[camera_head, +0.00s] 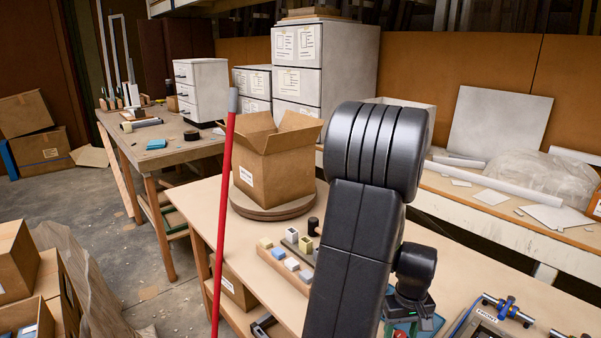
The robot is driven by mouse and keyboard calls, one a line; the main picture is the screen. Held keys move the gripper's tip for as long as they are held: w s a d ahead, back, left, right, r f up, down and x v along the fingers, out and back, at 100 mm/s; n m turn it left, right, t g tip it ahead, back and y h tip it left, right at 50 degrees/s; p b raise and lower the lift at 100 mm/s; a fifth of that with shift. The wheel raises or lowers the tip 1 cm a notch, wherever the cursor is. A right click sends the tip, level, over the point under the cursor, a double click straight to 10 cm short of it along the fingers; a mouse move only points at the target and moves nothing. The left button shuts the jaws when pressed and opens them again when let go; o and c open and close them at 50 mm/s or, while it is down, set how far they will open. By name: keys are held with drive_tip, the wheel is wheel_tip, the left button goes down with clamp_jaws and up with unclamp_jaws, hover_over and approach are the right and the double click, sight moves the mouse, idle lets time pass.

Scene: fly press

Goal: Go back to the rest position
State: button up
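My dark grey arm (350,245) rises through the right middle of the picture, bent at a large rounded joint near the top. My gripper (409,318) shows partly beyond the arm, low over the pale table (460,262) and above something teal. The arm hides part of it. Its fingers are too small and dark to tell whether they are open or shut, or whether they hold anything.
An open cardboard box (272,177) sits on a round board (262,210). A wooden tray (283,269) with small blocks lies nearer. A red pole (224,210) stands at the table's left. A metal device (490,315) lies at the right. Concrete floor (150,285) shows left.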

drive_tip(key=m, duration=0.4)
drive_tip(key=m+p, duration=0.1)
drive_tip(key=m, duration=0.2)
drive_tip(key=shift+m, duration=0.4)
drive_tip(key=m+p, duration=0.1)
drive_tip(key=m, duration=0.3)
drive_tip(key=shift+m+p, duration=0.55)
drive_tip(key=shift+m, duration=1.25)
drive_tip(key=shift+a, duration=0.1)
